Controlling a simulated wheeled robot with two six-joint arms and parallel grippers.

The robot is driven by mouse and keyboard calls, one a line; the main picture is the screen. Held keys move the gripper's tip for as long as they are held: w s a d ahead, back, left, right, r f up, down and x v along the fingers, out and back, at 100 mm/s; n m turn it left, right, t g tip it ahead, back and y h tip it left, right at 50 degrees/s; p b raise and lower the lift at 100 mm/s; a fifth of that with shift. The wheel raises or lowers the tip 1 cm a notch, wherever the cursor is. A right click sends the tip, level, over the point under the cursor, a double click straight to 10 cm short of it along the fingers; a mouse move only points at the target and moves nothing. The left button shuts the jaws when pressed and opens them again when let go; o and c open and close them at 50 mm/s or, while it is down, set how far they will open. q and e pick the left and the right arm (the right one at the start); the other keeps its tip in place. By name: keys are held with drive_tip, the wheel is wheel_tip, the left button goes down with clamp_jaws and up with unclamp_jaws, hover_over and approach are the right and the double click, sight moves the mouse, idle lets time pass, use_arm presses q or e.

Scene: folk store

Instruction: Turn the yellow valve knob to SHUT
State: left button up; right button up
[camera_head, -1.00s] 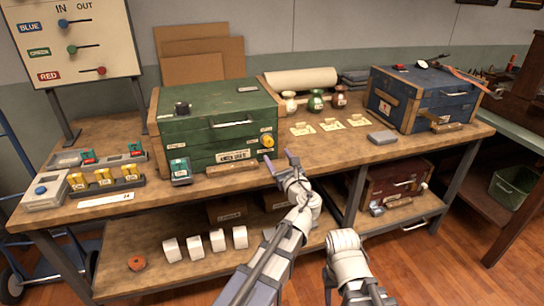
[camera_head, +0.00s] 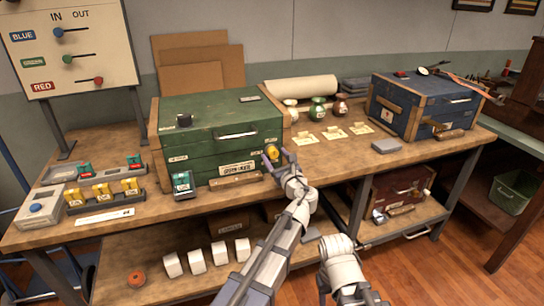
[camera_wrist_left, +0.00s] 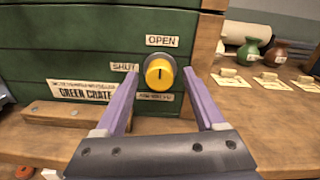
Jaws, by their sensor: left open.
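The yellow valve knob (camera_head: 272,152) is on the front of the green crate (camera_head: 190,146), near its right end. In the left wrist view the round knob (camera_wrist_left: 159,73) has a dark, roughly upright mark. The OPEN label (camera_wrist_left: 162,41) is above it and the SHUT label (camera_wrist_left: 124,67) is to its left. A third label below is too small to read. My left gripper (camera_head: 279,158) is open in front of the knob. In the wrist view its purple fingers (camera_wrist_left: 162,76) stand to either side of the knob, with gaps visible.
Paper tags (camera_head: 333,133) and small vases (camera_head: 318,110) stand to the right, then a blue crate (camera_head: 425,100). A teal device (camera_head: 182,184) stands at the crate's left front.

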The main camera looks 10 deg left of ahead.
use_arm(q)
clamp_jaws()
idle(0.5)
drive_tip(key=n, duration=0.8)
drive_tip(key=shift+s+n, duration=0.1)
drive_tip(key=shift+n, duration=0.3)
drive_tip(key=n, duration=0.4)
drive_tip(key=shift+n, duration=2.4)
